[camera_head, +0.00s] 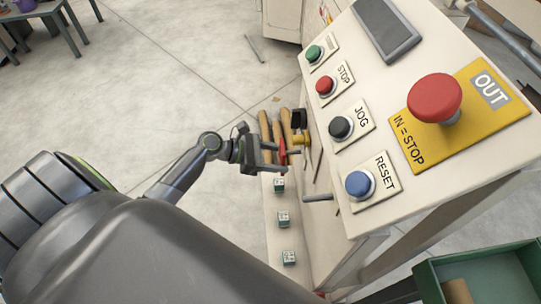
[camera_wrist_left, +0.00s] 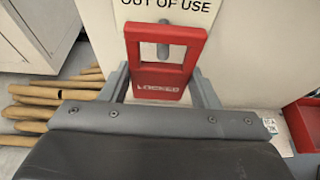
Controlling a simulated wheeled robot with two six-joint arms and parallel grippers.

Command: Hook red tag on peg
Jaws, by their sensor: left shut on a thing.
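My left gripper (camera_head: 276,157) is shut on the red tag (camera_head: 282,151), beside the side of the cream control cabinet. In the left wrist view the red tag (camera_wrist_left: 160,88) is a frame with a square opening, with pale lettering on its lower bar, upright between the two fingers (camera_wrist_left: 160,85). A grey peg (camera_wrist_left: 163,50) shows at the tag's top bar and opening, below an "OUT OF USE" label (camera_wrist_left: 170,5). I cannot tell whether the peg passes through the opening or how far apart they are. My right gripper is not in view.
The cabinet top carries a red mushroom button (camera_head: 435,97) and several smaller buttons. Brown tubes (camera_head: 265,127) lie beyond the gripper. Small labelled blocks (camera_head: 283,219) line a ledge. A green bin (camera_head: 430,285) stands at lower right. Floor at left is open.

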